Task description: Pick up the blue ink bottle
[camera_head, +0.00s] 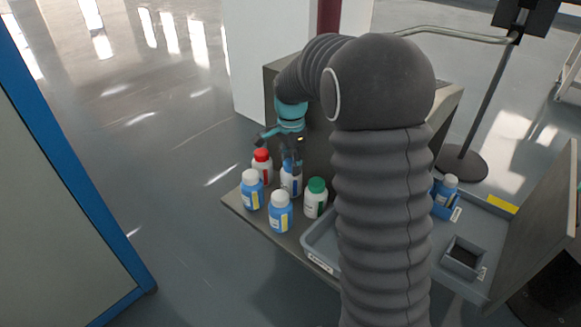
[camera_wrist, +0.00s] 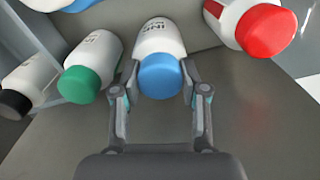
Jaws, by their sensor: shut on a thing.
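The blue ink bottle (camera_wrist: 160,42) has a white body and a blue cap. In the wrist view it sits between the two fingers of my gripper (camera_wrist: 160,92), which are closed against its sides. In the head view my gripper (camera_head: 291,160) reaches down over this bottle (camera_head: 289,185), which stands among the others on the grey table (camera_head: 243,213). The gripper hides its upper part there. I cannot tell any gap between the bottle and the table.
A red-capped bottle (camera_head: 262,166) and a green-capped bottle (camera_head: 315,198) flank it closely. Two blue bottles with white caps (camera_head: 252,190) (camera_head: 280,213) stand nearer the front.

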